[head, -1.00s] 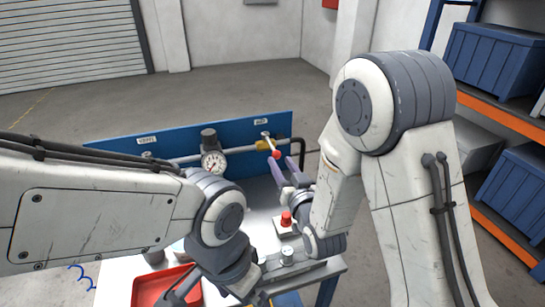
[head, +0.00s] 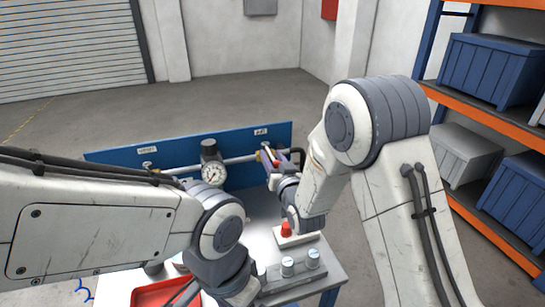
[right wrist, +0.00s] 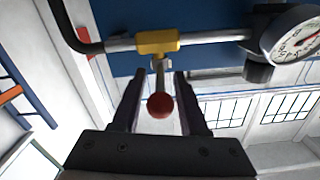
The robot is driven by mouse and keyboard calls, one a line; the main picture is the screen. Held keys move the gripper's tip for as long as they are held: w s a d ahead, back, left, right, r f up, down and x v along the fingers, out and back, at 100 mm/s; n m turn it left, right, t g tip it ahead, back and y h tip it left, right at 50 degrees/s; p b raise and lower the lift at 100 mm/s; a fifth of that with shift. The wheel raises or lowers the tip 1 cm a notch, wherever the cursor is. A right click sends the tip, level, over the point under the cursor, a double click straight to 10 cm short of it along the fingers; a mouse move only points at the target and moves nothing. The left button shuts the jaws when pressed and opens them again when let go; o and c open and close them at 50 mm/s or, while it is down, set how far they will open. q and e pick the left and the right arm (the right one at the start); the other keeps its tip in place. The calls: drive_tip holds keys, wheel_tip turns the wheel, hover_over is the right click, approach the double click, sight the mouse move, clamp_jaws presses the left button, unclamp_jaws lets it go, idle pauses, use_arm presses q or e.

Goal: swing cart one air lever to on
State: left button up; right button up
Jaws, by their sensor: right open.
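The lever (right wrist: 159,76) is a thin metal rod with a red ball knob (right wrist: 160,105), on a yellow valve body (right wrist: 157,42) in a grey pipe. My right gripper (right wrist: 160,92) is open, with one finger on each side of the lever and knob; I see a gap on both sides. In the head view my right gripper (head: 270,160) is at the right end of the blue panel (head: 232,139) and covers much of the valve. My left gripper (head: 187,292) is low over a red tray, partly cut off by the frame; its opening is unclear.
A round gauge (head: 213,172) sits on the pipe left of the valve. A red button (head: 286,229) and grey knobs (head: 287,266) are on the bench below my right gripper. The red tray (head: 150,293) lies at front left. Shelves with blue crates (head: 493,70) stand at right.

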clamp_jaws()
idle(1.3)
